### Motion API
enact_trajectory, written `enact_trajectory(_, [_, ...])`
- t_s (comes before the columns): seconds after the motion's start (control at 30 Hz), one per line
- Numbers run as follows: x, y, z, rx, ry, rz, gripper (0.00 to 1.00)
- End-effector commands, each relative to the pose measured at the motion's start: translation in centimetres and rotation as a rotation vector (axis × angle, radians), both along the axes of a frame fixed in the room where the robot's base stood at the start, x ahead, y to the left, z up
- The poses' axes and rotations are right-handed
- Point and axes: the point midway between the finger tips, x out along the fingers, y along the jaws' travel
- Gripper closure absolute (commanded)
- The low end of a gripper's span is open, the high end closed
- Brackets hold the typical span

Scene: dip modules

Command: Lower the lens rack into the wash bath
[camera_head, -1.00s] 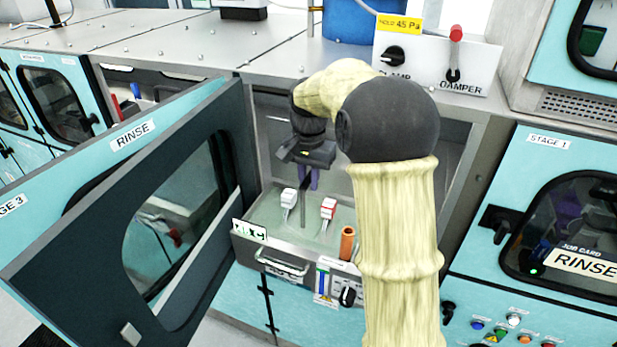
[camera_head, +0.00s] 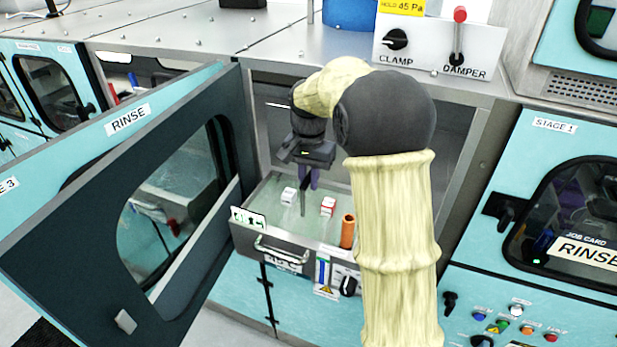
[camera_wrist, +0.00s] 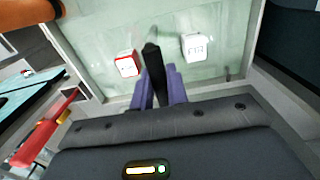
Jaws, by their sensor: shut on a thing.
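My gripper (camera_head: 314,180) points down into the open bath. Its purple fingers (camera_wrist: 159,88) are shut on the dark upright handle of the lens rack (camera_wrist: 151,62), whose lower end also shows in the head view (camera_head: 303,205). A white block (camera_head: 289,196) and a red-and-white block (camera_head: 328,206) show on either side of the handle, low in the bath. They also show in the wrist view, white (camera_wrist: 195,46) and red-and-white (camera_wrist: 127,64). The wash bath (camera_head: 275,240) holds pale green liquid. The rack below the blocks cannot be made out.
The open RINSE door (camera_head: 60,245) stands at the left of the bay. An orange cylinder (camera_head: 348,232) stands at the bath's front right corner. A panel with CLAMP and DAMPER controls (camera_head: 437,55) is above. A closed STAGE 1 door (camera_head: 545,160) is at the right.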

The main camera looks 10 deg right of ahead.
Motion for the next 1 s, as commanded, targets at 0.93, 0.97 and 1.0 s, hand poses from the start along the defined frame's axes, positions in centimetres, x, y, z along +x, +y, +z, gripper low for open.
enact_trajectory(0.93, [0.1,0.0,3.8,0.000,-0.005,0.000,0.59])
enact_trajectory(0.97, [0.1,0.0,4.4,-0.001,-0.006,0.000,0.59])
enact_trajectory(1.0, [0.1,0.0,5.2,0.000,-0.006,0.000,0.59])
